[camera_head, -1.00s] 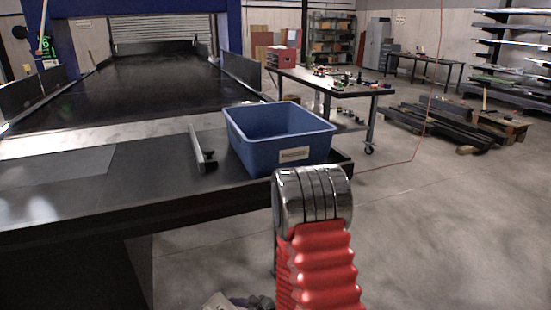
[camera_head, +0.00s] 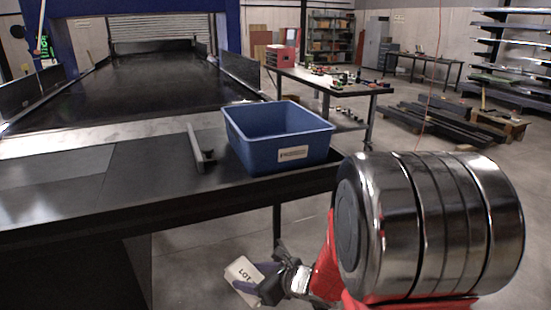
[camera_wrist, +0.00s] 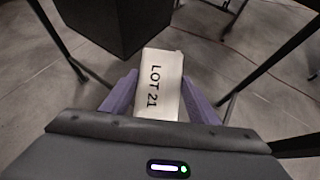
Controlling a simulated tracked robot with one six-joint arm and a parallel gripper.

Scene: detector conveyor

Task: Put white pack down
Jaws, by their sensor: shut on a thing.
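The white pack (camera_head: 243,275), marked "LOT 21", is held by my gripper (camera_head: 262,284) low in the head view, below the level of the black table top. In the wrist view the pack (camera_wrist: 157,80) sits between the two purple fingers of my gripper (camera_wrist: 158,97), which are shut on its sides. The pack is tilted in the head view. Grey floor shows behind it, and it appears clear of any surface. My own arm hides part of the lower right of the head view.
A blue bin (camera_head: 262,155) stands on the near right corner of the black table (camera_head: 100,215), beside a short metal rail (camera_head: 196,148). The table's left part is clear. Dark legs and a dark box-like body (camera_wrist: 113,22) surround the pack in the wrist view.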

